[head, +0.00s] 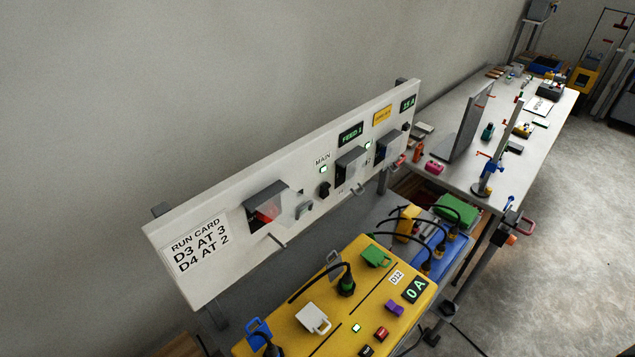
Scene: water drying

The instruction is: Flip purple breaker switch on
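A small purple switch (394,307) sits on the sloped top of a yellow panel (305,342) at the bottom centre. It is below the green "0 A" display (415,290) and the "D12" label (397,277). Its lever position is too small to tell. A red block (381,334) and a dark block (366,351) lie in a row with it, near a lit green-white indicator (356,328). Neither of my grippers shows in the head view.
The yellow panel also carries a green hinged cover (376,256), a white cover (312,318), a blue cover (258,333) and black cabled plugs. A white upright board (190,282) stands behind it. A blue unit (432,262) is beside it. Open floor (560,240) lies right.

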